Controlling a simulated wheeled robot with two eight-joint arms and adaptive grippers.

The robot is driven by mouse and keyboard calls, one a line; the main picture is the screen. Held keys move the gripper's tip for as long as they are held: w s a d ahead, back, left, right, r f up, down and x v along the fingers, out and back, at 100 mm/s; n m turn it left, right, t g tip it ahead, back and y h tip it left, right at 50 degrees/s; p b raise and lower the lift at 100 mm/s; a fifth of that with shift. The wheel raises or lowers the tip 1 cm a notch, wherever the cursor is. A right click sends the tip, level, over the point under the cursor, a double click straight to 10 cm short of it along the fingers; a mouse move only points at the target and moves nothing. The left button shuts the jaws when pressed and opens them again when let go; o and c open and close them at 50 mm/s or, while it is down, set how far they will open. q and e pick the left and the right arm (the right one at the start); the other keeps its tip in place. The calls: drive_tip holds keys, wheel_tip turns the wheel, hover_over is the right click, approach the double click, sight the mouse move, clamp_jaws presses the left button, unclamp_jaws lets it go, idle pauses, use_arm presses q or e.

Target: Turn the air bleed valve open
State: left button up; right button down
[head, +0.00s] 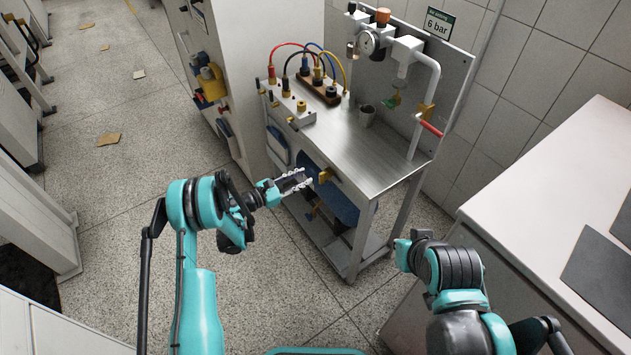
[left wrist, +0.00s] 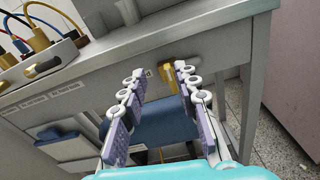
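A small brass-yellow valve handle (head: 326,174) sits on the front edge of the metal bench; it also shows in the left wrist view (left wrist: 168,79), pointing down, with a small label just left of it, mostly hidden and not readable in full. My left gripper (head: 304,180) is open and empty in front of the bench edge. In the left wrist view its two fingers (left wrist: 158,74) point at the edge, with the handle seen between the tips, nearer the right finger. I see no contact. My right arm is at the lower right; its fingers do not show.
The metal bench (head: 375,165) carries a white box with coloured hoses, a cup (head: 367,115) and piping with a gauge (head: 368,42). A red-handled lever (head: 430,128) hangs at the right pipe. A blue panel (head: 330,190) is below the edge. A white counter (head: 560,190) stands at right.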

sight(320, 176)
use_arm(q)
drive_tip(key=shift+n+h, duration=0.3)
drive_tip(key=shift+n, duration=0.4)
drive_tip(key=w+d+f+b, duration=0.1)
drive_tip(key=d, duration=0.1)
drive_tip(key=w+d+f, duration=0.1)
drive_tip(key=d, duration=0.1)
drive_tip(key=w+d+f+b, duration=0.1)
drive_tip(key=d, duration=0.1)
drive_tip(key=shift+w+b, duration=0.25)
drive_tip(key=shift+b, duration=0.05)
drive_tip(key=shift+a, duration=0.1)
clamp_jaws()
